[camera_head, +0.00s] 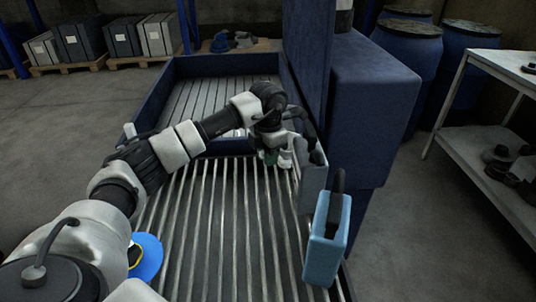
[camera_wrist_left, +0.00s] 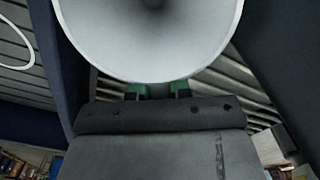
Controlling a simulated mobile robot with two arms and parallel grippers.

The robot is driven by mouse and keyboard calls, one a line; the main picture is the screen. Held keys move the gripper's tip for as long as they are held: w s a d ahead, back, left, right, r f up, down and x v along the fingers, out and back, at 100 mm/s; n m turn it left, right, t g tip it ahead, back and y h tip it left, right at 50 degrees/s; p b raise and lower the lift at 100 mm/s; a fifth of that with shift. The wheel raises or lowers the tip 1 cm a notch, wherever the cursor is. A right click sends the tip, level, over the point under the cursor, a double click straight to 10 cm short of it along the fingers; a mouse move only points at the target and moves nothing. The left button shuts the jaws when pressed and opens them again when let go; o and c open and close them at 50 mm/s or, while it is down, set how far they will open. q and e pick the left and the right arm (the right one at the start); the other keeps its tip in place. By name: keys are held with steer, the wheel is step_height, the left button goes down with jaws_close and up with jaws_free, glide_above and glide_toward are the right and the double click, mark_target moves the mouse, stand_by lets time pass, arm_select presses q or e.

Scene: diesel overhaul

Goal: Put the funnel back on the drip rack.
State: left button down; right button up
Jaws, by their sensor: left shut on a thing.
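The funnel is a pale grey-white cone (camera_wrist_left: 150,40) with a wide round rim, filling the top of the left wrist view. My left gripper (camera_wrist_left: 158,91) is shut on it, its green-padded fingertips at the rim's lower edge. In the head view the left gripper (camera_head: 270,156) is low over the barred rack (camera_head: 231,225), close to a grey canister. A small pale part of the funnel (camera_head: 286,158) seems to show beside the fingers; the arm hides most of it. I cannot tell whether it touches the bars. My right gripper is not in view.
A grey canister (camera_head: 311,180) and a light blue canister (camera_head: 328,245) stand along the rack's right side. A blue round item (camera_head: 149,258) lies at lower left, partly under my arm. A tall blue cabinet (camera_head: 365,100) bounds the right. The bars at front centre are clear.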

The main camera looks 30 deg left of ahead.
arm_select(q)
steer(key=c, duration=1)
jaws_free()
